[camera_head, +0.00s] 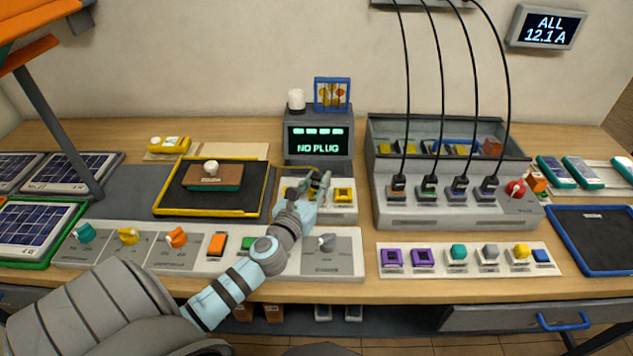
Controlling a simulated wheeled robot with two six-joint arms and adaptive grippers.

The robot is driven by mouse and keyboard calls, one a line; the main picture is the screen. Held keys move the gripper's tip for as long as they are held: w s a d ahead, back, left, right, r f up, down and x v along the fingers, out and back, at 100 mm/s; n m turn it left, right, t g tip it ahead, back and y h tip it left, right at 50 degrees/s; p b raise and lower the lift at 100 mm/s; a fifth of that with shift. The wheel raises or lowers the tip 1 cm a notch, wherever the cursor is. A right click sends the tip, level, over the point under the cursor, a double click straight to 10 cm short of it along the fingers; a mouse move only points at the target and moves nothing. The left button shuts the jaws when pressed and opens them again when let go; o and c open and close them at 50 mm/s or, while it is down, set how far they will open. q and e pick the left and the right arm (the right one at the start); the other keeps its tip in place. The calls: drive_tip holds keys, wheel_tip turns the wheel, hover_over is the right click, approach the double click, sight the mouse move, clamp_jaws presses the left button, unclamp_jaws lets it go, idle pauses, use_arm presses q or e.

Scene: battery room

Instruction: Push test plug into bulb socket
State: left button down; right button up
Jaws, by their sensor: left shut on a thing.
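My left gripper (319,184) is over the left part of a small pale socket board (343,216). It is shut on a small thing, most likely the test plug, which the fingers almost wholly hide. A yellow socket (343,194) shows on the board just right of the fingers; another yellow part beside it is mostly covered by the gripper. I cannot tell whether the held thing touches a socket. Behind the board, a grey tester (318,158) has a lit screen reading "NO PLUG". My right gripper is not in view.
A grey charging unit (442,213) with several black cabled plugs stands to the right. A yellow-edged black tray (180,204) holds a brown-and-green block (214,176) at left. Knobs and switches line a pale strip (205,264) under my left arm.

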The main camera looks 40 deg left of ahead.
use_arm(q)
drive_tip(key=shift+f+b, duration=0.6)
drive_tip(key=shift+f, duration=0.05)
drive_tip(key=c, duration=1.6)
unclamp_jaws()
drive_tip(key=shift+c, duration=0.2)
drive_tip(key=b+v, duration=0.1)
drive_tip(key=v, duration=1)
